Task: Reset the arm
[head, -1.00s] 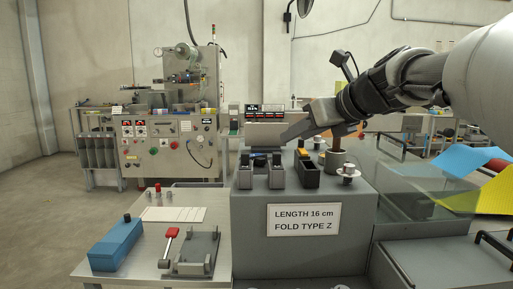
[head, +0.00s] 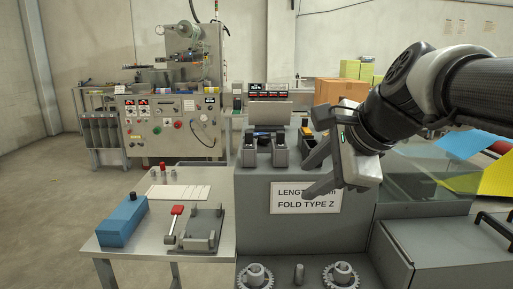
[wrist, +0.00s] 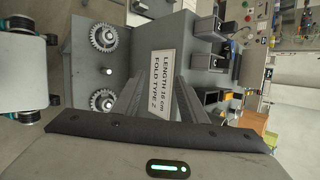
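My arm reaches in from the right in the head view. My gripper (head: 308,181) points left and hangs in front of the grey machine cabinet (head: 250,225). Its two fingers are apart with nothing between them. They cover part of the sign (head: 290,204) reading "LENGTH 16 cm, FOLD TYPE Z". In the wrist view my gripper (wrist: 162,76) shows both fingers spread, with the sign (wrist: 163,76) beyond the gap.
A side table holds a blue box (head: 122,221), a red-handled fixture (head: 200,228) and white strips (head: 180,192). Two gears (head: 341,275) sit low on the cabinet front. Grey holders (head: 265,153) stand on the cabinet top. A clear cover (head: 430,180) is at the right.

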